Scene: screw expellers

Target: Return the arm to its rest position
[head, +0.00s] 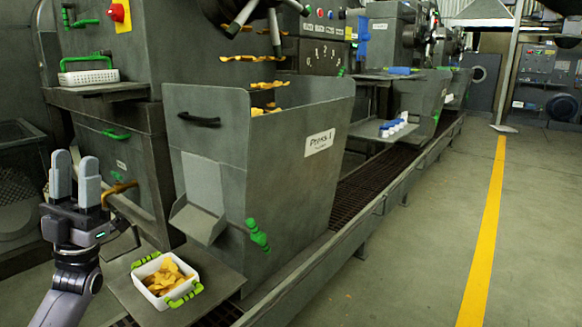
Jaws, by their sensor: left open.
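My left gripper (75,182) is in the lower left of the head view. It points upward with its two grey fingers apart and nothing between them. It is in front of the grey press machine and to the left of a white basket (150,291) with green handles. The basket holds yellow-brown pieces and sits on a low metal shelf (215,272). The gripper is apart from the basket. My right gripper is not in view.
A large grey bin labelled Press 1 (265,170) stands right of the gripper. A small white basket (88,78) sits on a ledge above. Blue-capped white bottles (392,128) stand on a side shelf. The floor (420,240) near the yellow line is clear.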

